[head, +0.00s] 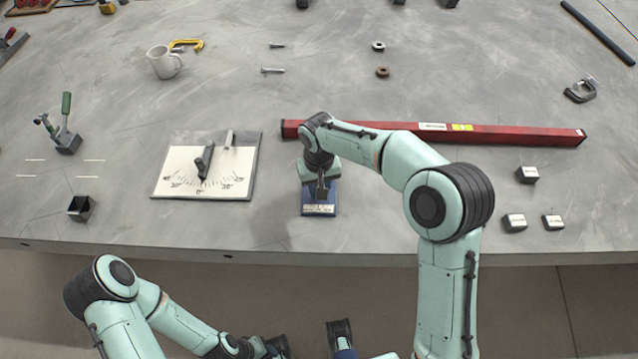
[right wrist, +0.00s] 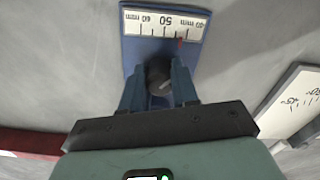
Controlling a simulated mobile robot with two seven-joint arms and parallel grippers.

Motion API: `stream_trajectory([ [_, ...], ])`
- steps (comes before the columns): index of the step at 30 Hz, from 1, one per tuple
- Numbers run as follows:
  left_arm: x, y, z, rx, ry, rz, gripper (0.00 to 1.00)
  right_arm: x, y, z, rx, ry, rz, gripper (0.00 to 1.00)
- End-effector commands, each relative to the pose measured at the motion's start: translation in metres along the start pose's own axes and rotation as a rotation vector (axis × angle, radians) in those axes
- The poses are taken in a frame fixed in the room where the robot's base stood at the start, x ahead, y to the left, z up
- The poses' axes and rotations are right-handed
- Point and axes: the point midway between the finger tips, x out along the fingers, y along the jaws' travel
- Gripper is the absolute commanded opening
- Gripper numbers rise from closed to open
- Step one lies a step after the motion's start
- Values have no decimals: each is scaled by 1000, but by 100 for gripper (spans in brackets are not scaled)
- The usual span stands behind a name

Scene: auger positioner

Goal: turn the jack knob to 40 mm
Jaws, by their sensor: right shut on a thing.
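The jack is a small blue block (head: 319,209) near the table's front edge, with a white scale plate on top. In the right wrist view, its dark round knob (right wrist: 158,72) lies between the two blue fingers of my right gripper (right wrist: 157,82), which is shut on it. The white scale (right wrist: 165,24) reads upside down, with 50 near its middle. A red pointer (right wrist: 180,41) stands right of the 50, toward the right-end label, which I read as 40 mm.
A tilted dial board (head: 226,183) stands left of the jack. A long red bar (head: 500,134) lies behind it. Small dark blocks (head: 515,222) sit to the right. A mug (head: 163,62), a green-handled clamp (head: 67,130) and loose hardware lie farther off. Grey table surface is free between them.

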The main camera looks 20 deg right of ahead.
Motion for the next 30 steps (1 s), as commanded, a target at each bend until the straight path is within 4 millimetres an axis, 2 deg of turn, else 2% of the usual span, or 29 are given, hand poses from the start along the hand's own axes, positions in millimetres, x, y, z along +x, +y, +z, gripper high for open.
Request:
stream_trajectory([
  [15,-24,9,-2,3,9,3,43,-2,0,0,-427,1,0,0],
  [21,-29,11,-2,4,10,4,43,-2,0,-1,-537,1,1,0],
  [30,-32,12,-2,4,12,4,43,-2,0,-1,-613,2,0,0],
])
